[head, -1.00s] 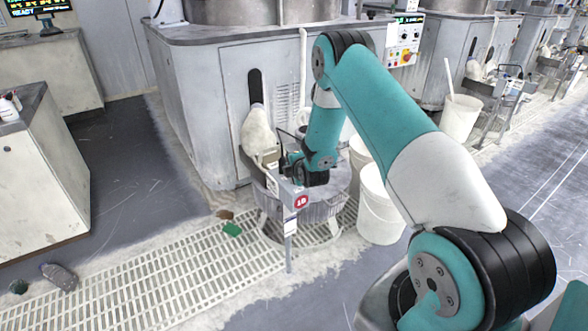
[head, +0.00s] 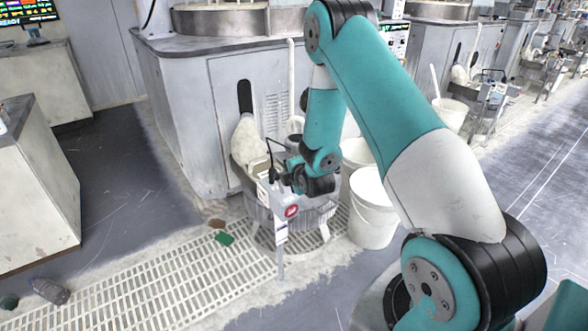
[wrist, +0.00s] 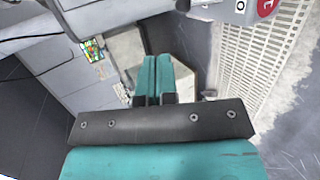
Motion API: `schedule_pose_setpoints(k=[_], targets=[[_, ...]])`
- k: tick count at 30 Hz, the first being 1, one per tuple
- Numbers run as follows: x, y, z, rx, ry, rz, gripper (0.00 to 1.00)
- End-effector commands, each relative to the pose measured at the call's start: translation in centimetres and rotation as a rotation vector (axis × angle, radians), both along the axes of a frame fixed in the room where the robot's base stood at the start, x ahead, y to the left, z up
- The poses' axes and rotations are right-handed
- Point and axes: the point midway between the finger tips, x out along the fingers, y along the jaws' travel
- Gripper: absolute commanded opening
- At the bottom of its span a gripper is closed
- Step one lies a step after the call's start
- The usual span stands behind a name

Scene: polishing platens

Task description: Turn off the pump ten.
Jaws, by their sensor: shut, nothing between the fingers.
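The pump unit stands over a round grey tub (head: 262,228) beside the machine cabinet. A round red tag (head: 291,211) is on its front, too small to read now. In the wrist view part of the red tag (wrist: 266,6) shows at the top right edge, beside a white plate marked "O" (wrist: 239,6). My gripper (wrist: 158,62) is shut and empty, its two teal fingers side by side. In the head view it is by the top of the pump unit, largely hidden by my wrist. I cannot tell whether it touches the unit. The switch position is not clear.
A white bucket (head: 373,212) stands right of the tub. The grey cabinet (head: 180,110) rises behind it. The dark floor (head: 130,170) at left is clear.

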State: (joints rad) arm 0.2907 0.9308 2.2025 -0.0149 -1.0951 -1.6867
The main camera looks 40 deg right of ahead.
Motion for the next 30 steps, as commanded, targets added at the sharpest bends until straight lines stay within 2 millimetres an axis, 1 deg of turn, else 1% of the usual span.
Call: schedule_pose_setpoints(k=[1,3,7,26,29,30], targets=[[-0.6,0.2,0.6,0.000,-0.001,0.000,0.00],[-1.2,0.4,1.2,0.000,-0.001,0.000,0.00],[-1.9,0.7,1.7,0.000,0.000,0.001,0.00],[-2.0,1.0,1.9,0.004,-0.001,0.004,0.00],[-1.7,2.1,2.8,0.064,0.007,0.001,0.00],[-1.6,3.0,3.5,0.119,0.016,-0.003,0.00]])
